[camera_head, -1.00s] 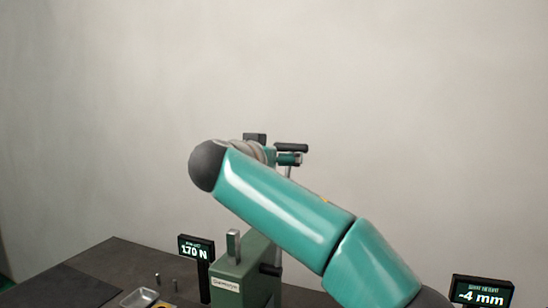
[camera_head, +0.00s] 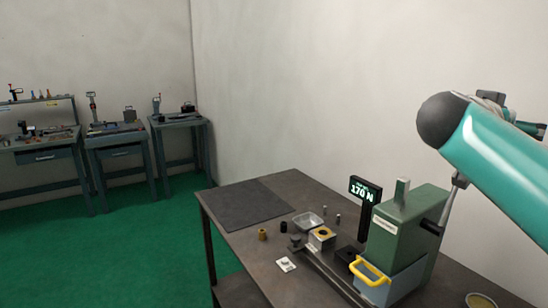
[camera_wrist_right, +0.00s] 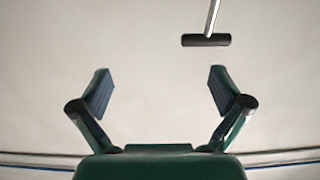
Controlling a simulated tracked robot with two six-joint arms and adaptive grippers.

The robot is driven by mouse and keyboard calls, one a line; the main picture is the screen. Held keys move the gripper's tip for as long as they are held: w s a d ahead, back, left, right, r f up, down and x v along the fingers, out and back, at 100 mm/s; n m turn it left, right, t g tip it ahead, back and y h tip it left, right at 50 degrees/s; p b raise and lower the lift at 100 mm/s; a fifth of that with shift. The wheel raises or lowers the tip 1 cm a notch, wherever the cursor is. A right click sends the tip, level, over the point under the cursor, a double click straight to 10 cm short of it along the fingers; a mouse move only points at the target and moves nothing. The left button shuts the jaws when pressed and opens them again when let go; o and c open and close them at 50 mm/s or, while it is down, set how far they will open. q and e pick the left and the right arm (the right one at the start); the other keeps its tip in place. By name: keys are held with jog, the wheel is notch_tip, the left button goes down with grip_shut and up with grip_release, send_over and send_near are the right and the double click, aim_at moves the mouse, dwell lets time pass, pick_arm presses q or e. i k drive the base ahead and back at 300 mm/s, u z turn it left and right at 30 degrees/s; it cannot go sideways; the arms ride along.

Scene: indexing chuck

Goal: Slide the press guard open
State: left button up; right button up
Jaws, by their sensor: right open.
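The press (camera_head: 404,232) is a green block on the dark table at the right of the head view. Its guard (camera_head: 392,284) is a grey-blue panel low on the press front, with a yellow handle (camera_head: 370,270). The guard covers the lower front of the press. My right arm crosses the upper right of the head view, above the press. My right gripper (camera_wrist_right: 160,92) is open and empty in the right wrist view. A dark bar on a metal rod (camera_wrist_right: 206,40) is beyond its fingers, apart from them. My left gripper is not in view.
A rail (camera_head: 325,268) runs from the press front with a block (camera_head: 321,237) on it. A metal tray (camera_head: 309,219), small cylinders and a display reading 170 N (camera_head: 364,192) stand nearby. The dark mat (camera_head: 245,204) is clear. Other workbenches (camera_head: 115,145) stand far left.

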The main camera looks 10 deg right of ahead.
aim_at(385, 291)
jog(key=k, duration=1.2)
